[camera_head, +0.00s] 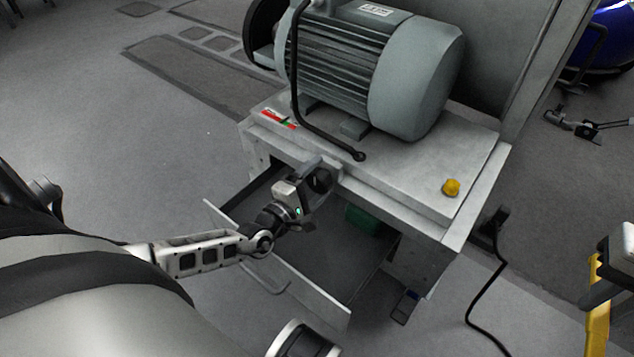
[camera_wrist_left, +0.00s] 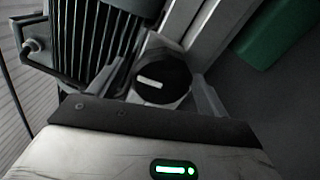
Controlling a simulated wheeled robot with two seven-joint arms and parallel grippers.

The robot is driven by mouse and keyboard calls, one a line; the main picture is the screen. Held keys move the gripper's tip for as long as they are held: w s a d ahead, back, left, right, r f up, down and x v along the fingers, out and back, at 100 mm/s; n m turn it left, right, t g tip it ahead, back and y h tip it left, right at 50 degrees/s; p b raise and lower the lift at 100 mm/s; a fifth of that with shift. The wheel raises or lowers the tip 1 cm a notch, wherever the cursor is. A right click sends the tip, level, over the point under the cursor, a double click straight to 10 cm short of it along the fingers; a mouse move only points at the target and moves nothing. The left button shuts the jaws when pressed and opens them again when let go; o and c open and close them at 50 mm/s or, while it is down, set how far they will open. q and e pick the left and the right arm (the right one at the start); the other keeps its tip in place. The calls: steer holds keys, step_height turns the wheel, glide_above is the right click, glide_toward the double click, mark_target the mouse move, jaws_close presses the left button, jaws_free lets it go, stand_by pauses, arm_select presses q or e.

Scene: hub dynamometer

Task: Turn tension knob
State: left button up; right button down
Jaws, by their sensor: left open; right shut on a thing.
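The tension knob (camera_head: 319,180) is a black round knob on the front edge of the grey machine bench. In the left wrist view the knob (camera_wrist_left: 162,82) shows its round face with a white mark. My left gripper (camera_head: 309,191) is at the knob, its fingers open on either side of it. I cannot tell whether a finger touches it. My right gripper (camera_head: 603,290) is partly in view at the right edge, shut on a yellow bar-like object (camera_head: 598,325), much of it cut off.
A grey motor (camera_head: 385,65) sits on the bench (camera_head: 400,175), with a black bent bar (camera_head: 296,75) before it. A yellow button (camera_head: 451,187) is at the bench's right. An open drawer (camera_head: 315,295) juts out below the knob. A black cable (camera_head: 483,290) hangs at right.

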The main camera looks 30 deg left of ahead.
mark_target(316, 174)
arm_select(q)
steer(key=r+p, duration=0.2)
steer(key=r, duration=0.1)
steer(key=r+p, duration=0.1)
steer(key=shift+s+d+r, duration=0.2)
steer(key=shift+s, duration=0.1)
arm_select(e)
step_height(316, 174, up, 3)
steer(key=shift+w+r, duration=0.1)
steer(key=shift+r, duration=0.05)
step_height(316, 174, up, 4)
steer(key=p, duration=0.4)
steer(key=shift+r, duration=0.1)
arm_select(q)
steer(key=s+d+r+p, duration=0.3)
steer(key=s+d+r, duration=0.4)
steer(key=s, duration=0.4)
steer(key=shift+s+r+p, duration=0.2)
steer(key=shift+r+p, duration=0.1)
steer(key=shift+r, duration=0.45)
arm_select(e)
step_height(316, 174, up, 3)
steer(key=shift+r, duration=0.15)
